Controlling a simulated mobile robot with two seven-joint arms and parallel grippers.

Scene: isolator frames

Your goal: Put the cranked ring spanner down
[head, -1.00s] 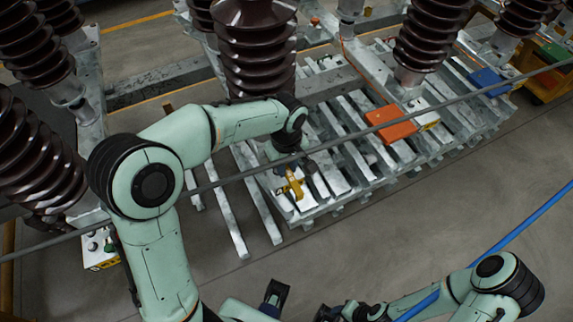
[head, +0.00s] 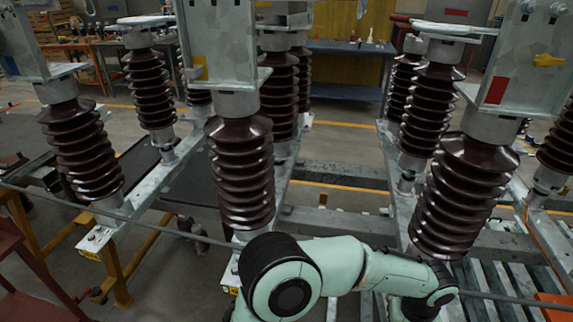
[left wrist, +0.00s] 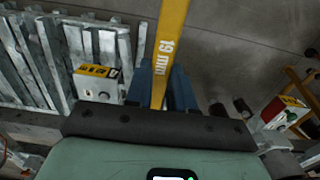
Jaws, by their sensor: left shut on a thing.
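The cranked ring spanner (left wrist: 170,45) shows in the left wrist view as a yellow shaft marked "19 mm". It runs from the top edge down between the blue-grey fingers of my left gripper (left wrist: 164,92), which is shut on it. The spanner's ends are not visible. In the head view my left arm reaches to the right along the bottom; its gripper and the spanner cannot be made out there. My right gripper is in neither current view.
Brown ribbed insulators (head: 240,170) stand around my arm. A cable (head: 170,232) crosses the head view.

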